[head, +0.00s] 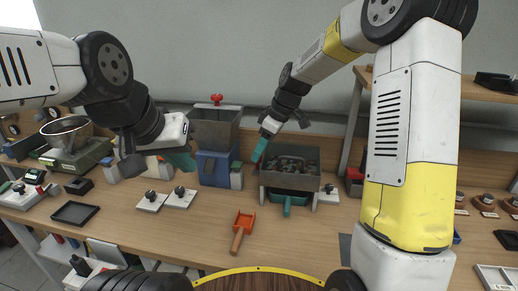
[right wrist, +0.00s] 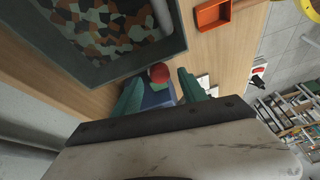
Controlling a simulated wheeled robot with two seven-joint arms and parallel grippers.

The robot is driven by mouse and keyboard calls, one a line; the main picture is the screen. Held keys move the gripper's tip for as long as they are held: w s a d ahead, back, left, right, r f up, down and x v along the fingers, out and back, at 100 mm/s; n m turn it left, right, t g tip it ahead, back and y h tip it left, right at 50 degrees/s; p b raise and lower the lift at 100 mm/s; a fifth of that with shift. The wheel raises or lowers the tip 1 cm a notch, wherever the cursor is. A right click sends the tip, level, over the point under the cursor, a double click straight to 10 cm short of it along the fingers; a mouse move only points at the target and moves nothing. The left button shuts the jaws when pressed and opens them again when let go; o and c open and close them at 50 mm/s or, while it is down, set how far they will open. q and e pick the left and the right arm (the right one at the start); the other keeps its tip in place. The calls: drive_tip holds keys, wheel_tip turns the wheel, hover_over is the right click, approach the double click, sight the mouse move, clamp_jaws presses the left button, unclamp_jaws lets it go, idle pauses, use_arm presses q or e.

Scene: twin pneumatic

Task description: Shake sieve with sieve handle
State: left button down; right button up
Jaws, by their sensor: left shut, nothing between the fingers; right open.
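The sieve (head: 312,180) is a grey metal box on short legs on the bench, right of the middle in the head view. It holds mottled brown, black and green pieces. Its teal sieve handle (head: 288,199) sticks out at the front. In the right wrist view, the sieve's grey rim (right wrist: 140,62) and its pieces fill the upper left. My right gripper (head: 260,150) is open and empty, above and left of the sieve, apart from the handle. Its teal fingers also show in the right wrist view (right wrist: 160,95). My left gripper (head: 182,161) is shut and empty, farther left.
A blue machine (head: 214,168) with a grey hopper (head: 214,128) and red knob stands left of the sieve. An orange scoop (head: 243,228) lies in front. Dark knobs on white plates (head: 152,200) and a black tray (head: 75,213) are left. The bench front centre is mostly clear.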

drive_tip(key=shift+x, duration=0.85)
clamp_jaws()
idle(0.8)
